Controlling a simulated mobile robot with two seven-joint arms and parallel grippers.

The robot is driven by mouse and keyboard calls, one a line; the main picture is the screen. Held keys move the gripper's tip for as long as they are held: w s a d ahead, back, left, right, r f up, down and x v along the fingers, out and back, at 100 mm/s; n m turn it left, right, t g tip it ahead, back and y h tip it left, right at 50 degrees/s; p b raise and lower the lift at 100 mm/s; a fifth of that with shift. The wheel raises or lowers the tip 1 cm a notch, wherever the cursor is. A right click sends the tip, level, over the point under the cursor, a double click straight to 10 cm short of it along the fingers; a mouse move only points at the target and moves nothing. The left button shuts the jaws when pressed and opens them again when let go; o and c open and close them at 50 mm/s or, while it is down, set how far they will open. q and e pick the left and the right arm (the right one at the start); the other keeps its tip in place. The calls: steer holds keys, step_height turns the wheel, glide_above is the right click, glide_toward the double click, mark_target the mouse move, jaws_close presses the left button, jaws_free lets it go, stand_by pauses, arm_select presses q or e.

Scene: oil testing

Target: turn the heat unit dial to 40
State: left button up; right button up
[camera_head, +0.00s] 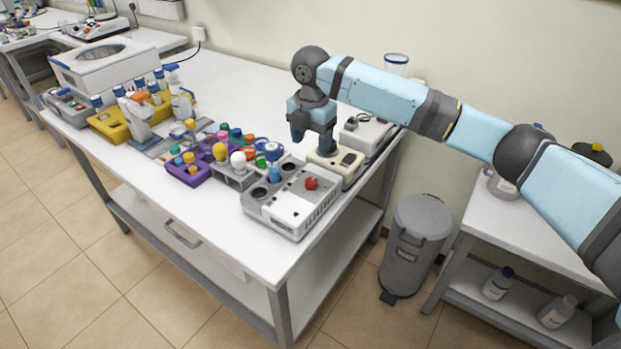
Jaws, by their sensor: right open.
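A white and grey unit (292,212) sits at the near right corner of the bench. It has round dark wells on top, and a red knob (311,184) on its upper face that looks like the dial. Any markings around the knob are too small to read. A blue-and-white item (273,168) stands in one of the wells. My right gripper (313,146) is open and points down behind and above the red knob, clear of it. It is near a cream-coloured device (342,167). My left gripper is not in view.
A purple rack (187,172) and several coloured caps stand left of the unit. A yellow rack (108,126) and a white machine (103,66) are farther left. Another device (367,134) stands behind the cream one. The bench front (225,235) is clear.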

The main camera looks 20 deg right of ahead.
mark_target(311, 181)
step_height(311, 181, down, 12)
steer(key=shift+r, duration=0.1)
stand_by(0.4)
steer(key=c, duration=0.9)
